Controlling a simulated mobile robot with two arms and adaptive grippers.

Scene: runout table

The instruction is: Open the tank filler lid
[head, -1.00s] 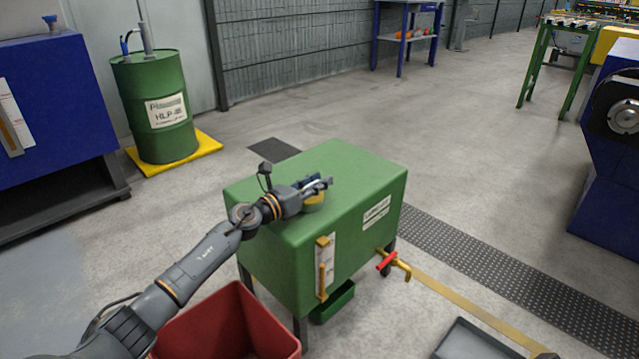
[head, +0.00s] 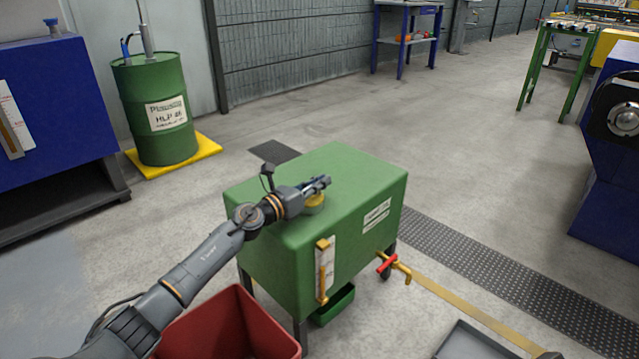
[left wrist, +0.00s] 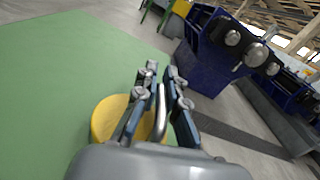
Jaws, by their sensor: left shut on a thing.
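The green tank (head: 340,160) stands on legs in the middle of the head view. Its yellow filler lid (head: 314,207) sits on the top near the front left corner and is partly hidden by my gripper. In the left wrist view the round yellow lid (left wrist: 104,120) lies on the green top (left wrist: 50,80). A grey metal bar handle (left wrist: 162,112) rises from it. My left gripper (head: 324,183) is over the lid, its fingers (left wrist: 162,95) on both sides of the handle and shut on it. The lid looks down on the tank. My right gripper is not in view.
A red bin (head: 225,325) stands at the tank's front left. A green tray (head: 333,304) is below. A grey tray (head: 474,342) lies at front right.

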